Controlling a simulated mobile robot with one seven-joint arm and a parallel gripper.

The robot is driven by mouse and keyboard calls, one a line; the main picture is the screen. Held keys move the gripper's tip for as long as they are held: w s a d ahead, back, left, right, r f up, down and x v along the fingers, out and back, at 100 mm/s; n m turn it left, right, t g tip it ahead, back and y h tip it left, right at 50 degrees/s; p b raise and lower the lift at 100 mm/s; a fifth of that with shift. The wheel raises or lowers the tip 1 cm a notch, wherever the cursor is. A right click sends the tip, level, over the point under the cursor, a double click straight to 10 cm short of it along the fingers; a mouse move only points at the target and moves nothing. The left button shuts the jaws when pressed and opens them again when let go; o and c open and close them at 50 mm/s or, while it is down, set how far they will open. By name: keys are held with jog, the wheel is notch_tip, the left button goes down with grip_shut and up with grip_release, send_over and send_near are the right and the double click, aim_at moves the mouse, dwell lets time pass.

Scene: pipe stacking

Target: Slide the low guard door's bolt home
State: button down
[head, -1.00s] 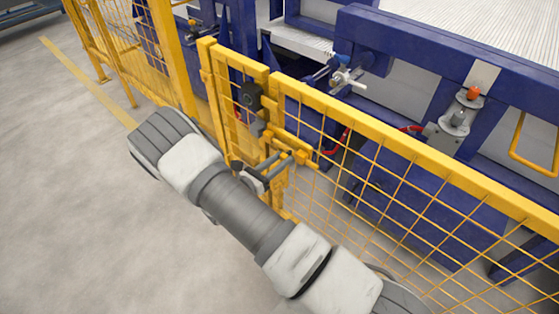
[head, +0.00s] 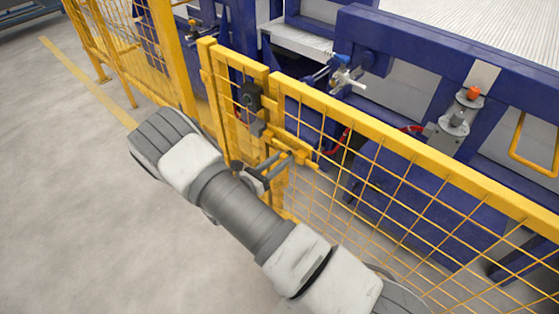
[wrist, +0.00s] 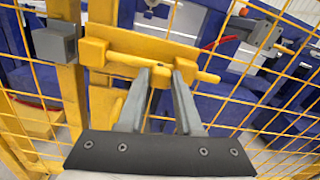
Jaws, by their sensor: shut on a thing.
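The yellow bolt (wrist: 208,77) lies across the post area in the wrist view, along a yellow plate (wrist: 140,42). Its right end sticks out past the plate; its left end meets a yellow block (wrist: 94,52), and I cannot tell how deep it sits. My gripper (wrist: 162,74) is shut on the bolt's handle, largely hidden between the fingertips. The fingers (head: 272,168) also show in the head view.
Blue machinery (head: 410,190) stands behind the mesh. Open concrete floor (head: 70,220) lies on the near side.

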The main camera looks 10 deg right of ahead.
jog(key=shift+w+a, duration=0.1)
jog(key=w+a+b, duration=0.1)
jog(key=w, duration=0.1)
jog(key=w+a, duration=0.2)
jog(key=shift+w+a+b, duration=0.2)
jog(key=shift+w+b, duration=0.15)
jog(key=c, duration=0.6)
grip_release()
jog(key=shift+a, duration=0.1)
jog(key=shift+o, duration=0.2)
jog(key=p+v, duration=0.3)
jog(key=v, duration=1.4)
jog(key=shift+s, duration=0.2)
jog(key=shift+r, duration=0.1)
